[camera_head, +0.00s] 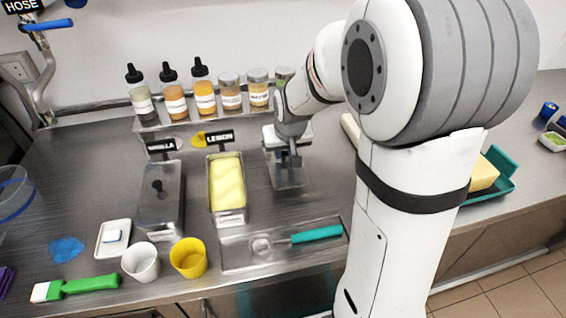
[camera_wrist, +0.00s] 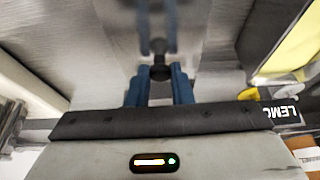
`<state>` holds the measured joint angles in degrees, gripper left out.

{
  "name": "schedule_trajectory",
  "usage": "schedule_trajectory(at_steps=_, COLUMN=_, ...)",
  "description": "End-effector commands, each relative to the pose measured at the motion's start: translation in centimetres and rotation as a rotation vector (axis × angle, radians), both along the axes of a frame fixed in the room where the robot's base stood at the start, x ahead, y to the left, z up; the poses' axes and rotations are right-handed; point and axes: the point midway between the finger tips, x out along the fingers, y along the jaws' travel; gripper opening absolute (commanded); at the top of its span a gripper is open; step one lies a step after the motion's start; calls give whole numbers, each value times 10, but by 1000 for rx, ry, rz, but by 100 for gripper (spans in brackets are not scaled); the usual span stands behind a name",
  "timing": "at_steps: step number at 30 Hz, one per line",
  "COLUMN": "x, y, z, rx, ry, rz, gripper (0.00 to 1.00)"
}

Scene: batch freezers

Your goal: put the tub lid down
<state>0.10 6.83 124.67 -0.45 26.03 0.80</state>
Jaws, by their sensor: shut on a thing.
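My gripper (camera_head: 289,160) is shut on the black knob (camera_wrist: 160,71) of the steel tub lid (camera_head: 290,180), right of the lemon tub in the head view. The lid (camera_wrist: 118,28) lies level below the blue fingers in the wrist view. I cannot tell whether it touches the counter. The lemon tub (camera_head: 242,217) is open and full of pale yellow gelato (camera_head: 227,185). The vanilla tub (camera_head: 148,228) to its left wears its own lid (camera_head: 170,175) with a black knob.
Several bottles and jars (camera_head: 205,90) stand on a shelf behind. A steel tray (camera_head: 235,262) with a teal-handled scoop (camera_head: 316,234) lies in front, beside a yellow cup (camera_head: 188,260) and white cup (camera_head: 141,264). A teal butter dish (camera_head: 500,160) stands at right, beyond my arm.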

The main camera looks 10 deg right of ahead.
Motion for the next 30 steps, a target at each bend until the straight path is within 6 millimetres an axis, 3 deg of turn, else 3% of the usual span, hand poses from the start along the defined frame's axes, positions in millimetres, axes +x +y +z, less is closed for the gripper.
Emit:
schedule_trajectory(at_steps=10, x=-1, y=2, z=-42, rx=0, ry=3, rz=3, gripper=0)
schedule_trajectory(at_steps=23, x=0, y=2, z=-50, rx=0, ry=0, rz=5, gripper=0)
schedule_trajectory(at_steps=24, x=0, y=3, z=-48, rx=0, ry=0, rz=5, gripper=23)
schedule_trajectory(at_steps=30, x=0, y=3, z=-48, rx=0, ry=0, rz=5, gripper=39)
